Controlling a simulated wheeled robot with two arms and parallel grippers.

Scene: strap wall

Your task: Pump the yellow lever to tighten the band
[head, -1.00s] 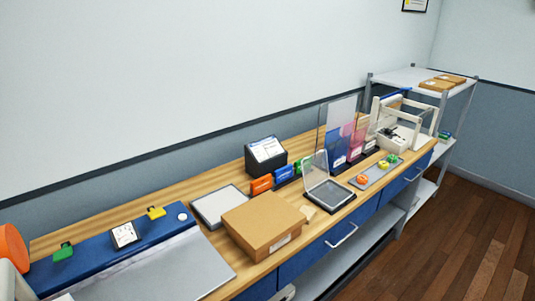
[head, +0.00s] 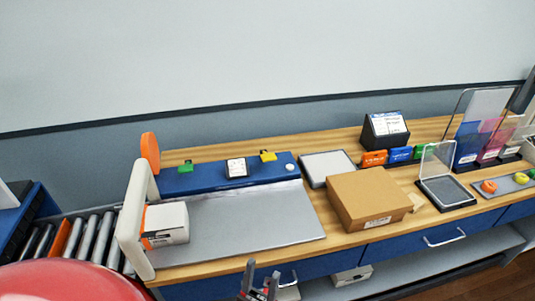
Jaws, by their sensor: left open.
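The yellow lever (head: 268,156) is a small yellow piece on the back right of the blue panel (head: 210,180), in the head view. A white box (head: 168,223) sits against the frame on the grey plate. An orange strip, perhaps the band, shows at the box's left side; its run is mostly hidden. My left gripper (head: 260,284) is at the bottom edge, open, in front of the bench and well away from the lever. My right gripper is not visible.
A green piece (head: 186,167) and a small white display (head: 236,168) share the blue panel. The grey plate (head: 250,219) is clear right of the box. A cardboard box (head: 368,198) lies to the right. A roller conveyor (head: 88,238) is at the left.

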